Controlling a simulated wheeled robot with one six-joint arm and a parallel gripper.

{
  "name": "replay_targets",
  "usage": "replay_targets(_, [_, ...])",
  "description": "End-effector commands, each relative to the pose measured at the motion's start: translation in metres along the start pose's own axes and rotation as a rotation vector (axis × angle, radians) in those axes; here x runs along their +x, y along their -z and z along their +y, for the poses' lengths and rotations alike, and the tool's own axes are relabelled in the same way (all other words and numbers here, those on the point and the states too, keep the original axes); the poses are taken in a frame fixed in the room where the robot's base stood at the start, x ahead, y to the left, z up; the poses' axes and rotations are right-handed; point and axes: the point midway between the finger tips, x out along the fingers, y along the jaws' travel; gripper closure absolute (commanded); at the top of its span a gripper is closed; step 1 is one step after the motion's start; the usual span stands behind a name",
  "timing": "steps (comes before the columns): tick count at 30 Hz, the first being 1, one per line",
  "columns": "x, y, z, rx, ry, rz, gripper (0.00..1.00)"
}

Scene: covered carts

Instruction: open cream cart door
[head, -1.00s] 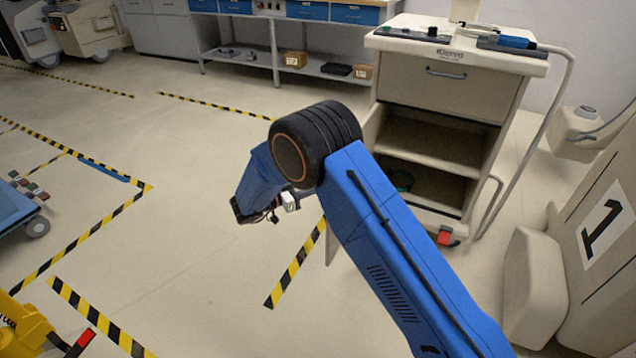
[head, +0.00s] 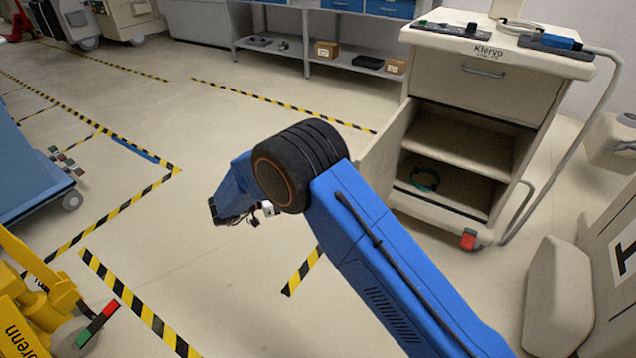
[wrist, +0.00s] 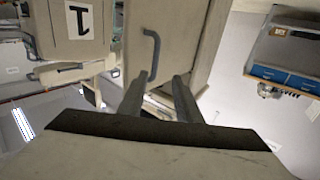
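The cream cart (head: 560,66) stands at the upper right in the head view, its lower shelves exposed. Its cream door (head: 388,150) stands swung out to the left, partly hidden behind my blue arm. In the wrist view, a cream panel (wrist: 190,28), apparently the door's outer face, carries a grey bar handle (wrist: 152,50). My gripper (wrist: 162,78) has its two fingers apart with nothing visible between them. The handle shows beyond the fingertips; I cannot tell the distance. In the head view my gripper is mostly hidden behind the wrist, left of the door.
A cream unit marked 1 (head: 565,300) stands at the right. A yellow machine (head: 30,300) and a blue cart (head: 25,180) are at the left. A bench with blue drawers (head: 390,8) is at the back. The taped floor left of my arm is clear.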

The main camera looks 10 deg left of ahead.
Motion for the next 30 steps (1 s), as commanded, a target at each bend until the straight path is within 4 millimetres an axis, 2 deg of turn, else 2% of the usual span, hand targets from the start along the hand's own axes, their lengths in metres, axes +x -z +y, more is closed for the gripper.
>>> replay_targets(3, [-0.016, -0.001, -0.001, 0.001, 0.002, -0.001, 0.69])
replay_targets(7, [-0.024, -0.001, 0.0, 0.0, 0.001, 0.0, 0.69])
replay_targets(22, [-0.027, 0.0, 0.0, 0.0, 0.001, 0.0, 0.69])
replay_targets(26, [-0.022, 0.004, -0.003, 0.009, 0.009, -0.007, 0.69])
replay_targets(30, [0.005, 0.027, -0.02, 0.059, 0.063, -0.045, 0.69])
